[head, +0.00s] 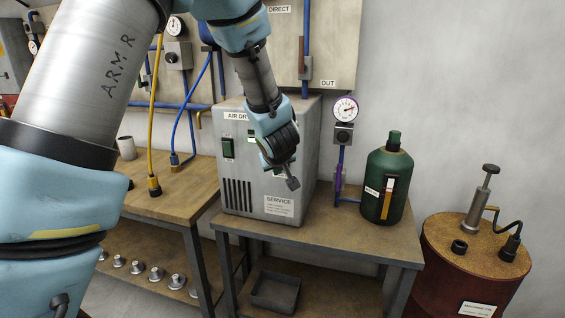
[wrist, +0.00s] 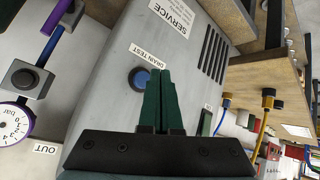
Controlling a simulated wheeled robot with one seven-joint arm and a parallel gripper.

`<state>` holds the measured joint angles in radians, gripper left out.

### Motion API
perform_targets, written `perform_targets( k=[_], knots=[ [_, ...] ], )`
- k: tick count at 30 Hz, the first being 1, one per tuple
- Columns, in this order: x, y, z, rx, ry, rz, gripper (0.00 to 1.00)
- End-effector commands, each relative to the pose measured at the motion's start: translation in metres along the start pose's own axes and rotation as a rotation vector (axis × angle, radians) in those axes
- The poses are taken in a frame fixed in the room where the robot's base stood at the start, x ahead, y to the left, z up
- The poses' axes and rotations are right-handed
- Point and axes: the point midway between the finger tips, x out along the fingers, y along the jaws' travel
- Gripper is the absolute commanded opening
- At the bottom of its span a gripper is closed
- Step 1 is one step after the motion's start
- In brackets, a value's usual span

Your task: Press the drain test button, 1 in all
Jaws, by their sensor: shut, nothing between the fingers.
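The drain test button (wrist: 140,79) is a round blue button in a dark ring on the grey air dryer (wrist: 102,105), beside the label DRAIN TEST (wrist: 136,50), in the wrist view. My gripper (wrist: 161,72) is shut and empty, its dark green fingers pointing at the panel just beside the button. I cannot tell whether the fingertips touch the panel. In the head view my gripper (head: 291,183) is in front of the air dryer (head: 300,120) and hides the button there.
A green bottle (head: 386,182) and a pressure gauge (head: 345,109) on a purple-marked pipe stand right of the dryer. A red drum (head: 460,270) with a hand pump is at far right. A wooden bench (head: 190,190) with hoses is at left.

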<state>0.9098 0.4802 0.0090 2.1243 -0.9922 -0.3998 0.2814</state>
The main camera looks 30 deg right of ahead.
Motion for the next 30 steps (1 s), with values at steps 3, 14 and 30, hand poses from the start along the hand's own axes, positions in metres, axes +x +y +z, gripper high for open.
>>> perform_targets(
  k=[3,14,30],
  knots=[
    [0.0048,0.0041,-0.0050,0.000,0.000,-0.001,0.00],
    [0.0086,0.0058,-0.0062,0.000,0.001,0.000,0.00],
    [0.0084,0.0058,-0.0061,0.000,0.001,0.000,0.00]
  ],
)
